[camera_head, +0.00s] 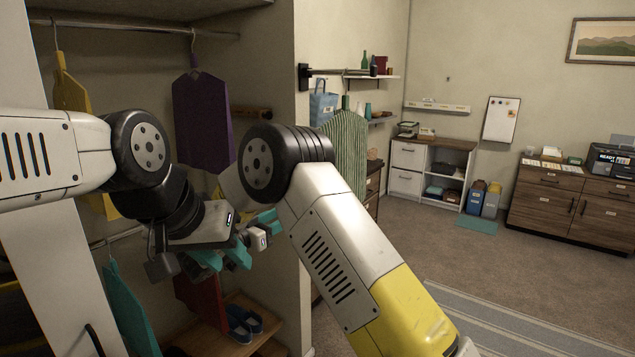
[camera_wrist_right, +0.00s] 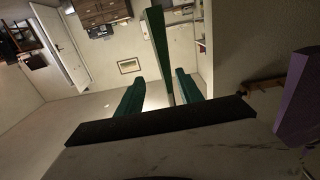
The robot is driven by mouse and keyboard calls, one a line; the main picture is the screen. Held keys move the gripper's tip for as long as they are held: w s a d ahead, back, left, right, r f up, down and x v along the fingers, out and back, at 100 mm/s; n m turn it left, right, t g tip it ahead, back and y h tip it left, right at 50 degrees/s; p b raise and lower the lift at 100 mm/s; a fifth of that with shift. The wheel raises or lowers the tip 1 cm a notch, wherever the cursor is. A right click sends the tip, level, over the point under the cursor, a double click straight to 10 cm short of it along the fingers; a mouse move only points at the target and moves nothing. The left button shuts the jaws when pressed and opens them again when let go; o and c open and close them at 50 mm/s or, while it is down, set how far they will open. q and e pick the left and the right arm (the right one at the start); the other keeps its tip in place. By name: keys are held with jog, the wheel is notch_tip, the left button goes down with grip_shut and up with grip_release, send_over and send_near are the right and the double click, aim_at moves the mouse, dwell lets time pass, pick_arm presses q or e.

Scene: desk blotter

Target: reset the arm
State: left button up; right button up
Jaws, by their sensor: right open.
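My left arm comes in from the left in the head view, and its gripper (camera_head: 222,257) hangs in front of the closet opening, pointing down and right. Teal finger pieces show there, but they overlap the right gripper's parts, so I cannot tell its jaw state. My right arm (camera_head: 340,250) rises from the bottom right and bends back behind the left gripper, which partly hides its hand. In the right wrist view my right gripper (camera_wrist_right: 159,78) is open, its two green fingers apart. A dark green upright bar (camera_wrist_right: 156,45) shows between them; I cannot tell what it is.
A purple garment (camera_head: 201,120) hangs on the upper closet rod behind the arms. It seems to show at the right wrist view's edge (camera_wrist_right: 298,105). A green striped garment (camera_head: 346,150) hangs beside the right elbow. Blue shoes (camera_head: 243,322) sit low. Open carpet (camera_head: 440,250) lies right.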

jog(key=s+d+r+n+g+y, duration=0.1)
jog(key=s+d+r+g, duration=0.2)
jog(key=d, duration=0.5)
jog(key=s+d+r+g, duration=0.1)
jog(key=s+d+g, duration=0.3)
jog(key=d, duration=0.4)
jog(key=s+d+r+n+g+y, duration=0.1)
jog(key=s+d+r+g, duration=0.2)
jog(key=d, duration=0.5)
jog(key=s+d+r+n+t+y, duration=0.1)
jog(key=s+n+y, duration=0.4)
jog(key=s+y, duration=0.6)
jog(key=shift+s+r+n+t, duration=0.4)
jog(key=shift+s+r, duration=0.4)
jog(key=shift+s, duration=4.7)
